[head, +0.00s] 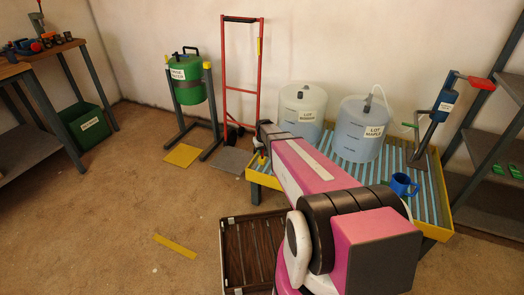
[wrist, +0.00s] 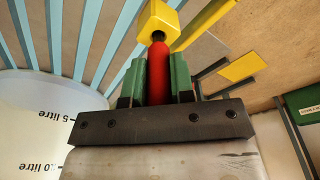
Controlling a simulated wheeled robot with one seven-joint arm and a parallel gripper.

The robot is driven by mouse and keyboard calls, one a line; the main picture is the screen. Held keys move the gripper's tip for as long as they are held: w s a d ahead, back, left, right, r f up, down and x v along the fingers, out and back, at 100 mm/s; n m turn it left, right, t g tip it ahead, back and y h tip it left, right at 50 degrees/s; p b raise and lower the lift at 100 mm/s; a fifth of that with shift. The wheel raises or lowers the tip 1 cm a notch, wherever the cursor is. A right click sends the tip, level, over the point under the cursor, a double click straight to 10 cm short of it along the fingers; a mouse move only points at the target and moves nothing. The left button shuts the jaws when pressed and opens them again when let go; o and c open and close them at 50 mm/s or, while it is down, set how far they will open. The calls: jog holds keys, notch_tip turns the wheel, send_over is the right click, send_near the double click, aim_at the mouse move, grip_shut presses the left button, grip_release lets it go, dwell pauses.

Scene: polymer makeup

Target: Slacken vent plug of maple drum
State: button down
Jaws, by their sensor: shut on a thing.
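The maple drum (head: 359,130) is a pale translucent drum labelled LOT MAPLE, upright on the slatted tray. A hose and a small dark fitting (head: 367,104) show on its top; I cannot make out the vent plug clearly. In the wrist view, my gripper (wrist: 158,72) has green fingers shut on a red handle (wrist: 159,66) with a hollow yellow block (wrist: 158,20) at its far end. In the head view, my gripper's end is mostly hidden by my arm, near the tray's left end, left of the maple drum and apart from it.
A second pale drum (head: 302,108) stands left of the maple drum. The tray has a yellow rim (head: 439,226); a blue mug (head: 402,185) sits on it. A hand pump (head: 436,108) stands at right. A red trolley (head: 242,70) and a green drum (head: 188,80) stand behind. The left floor is mostly clear.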

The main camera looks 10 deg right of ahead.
jog(key=shift+f, duration=0.25)
jog(key=c, duration=0.9)
grip_release()
notch_tip(320, 180, up, 11)
jog(key=s, duration=0.1)
jog(key=shift+s+d+f, duration=0.15)
jog(key=shift+s, duration=0.15)
jog(key=s+r+m+g, duration=0.1)
jog(key=s+r, duration=0.1)
jog(key=s, duration=1)
jog(key=s+r+m, duration=0.1)
jog(key=s+r, duration=0.1)
jog(key=s, duration=1.1)
jog(key=shift+r+g, duration=0.4)
